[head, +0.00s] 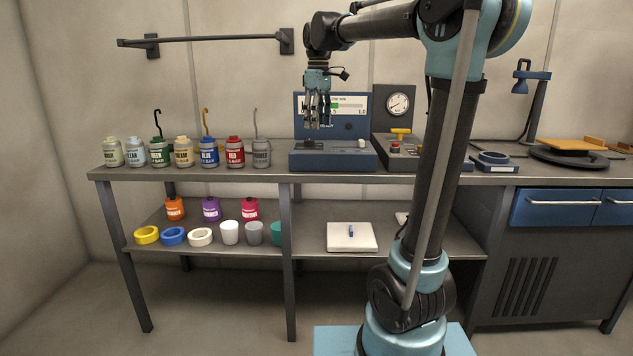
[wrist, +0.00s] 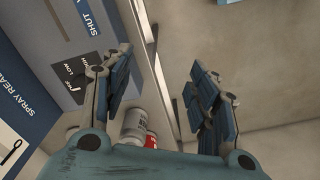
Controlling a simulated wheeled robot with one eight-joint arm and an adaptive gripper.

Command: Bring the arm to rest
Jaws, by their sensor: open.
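My gripper (head: 317,108) hangs fingers-down from my raised arm, in front of the blue device with a small gauge panel (head: 336,155) on the workbench. In the wrist view my gripper (wrist: 160,95) shows its two jointed fingers well apart, with nothing between them. The blue device's face, with printed labels (wrist: 75,60), fills the left of that view. In the head view the fingers overlap the device's panel, and I cannot tell how far in front of it they are.
Several labelled bottles (head: 208,153) stand on the bench (head: 280,175) to the left. A dial box (head: 398,105) and a black round plate (head: 570,158) are to the right. The lower shelf (head: 305,240) holds tape rolls (head: 173,236), cups (head: 229,233) and a white pad (head: 350,240). A wall rail (head: 215,39) is above.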

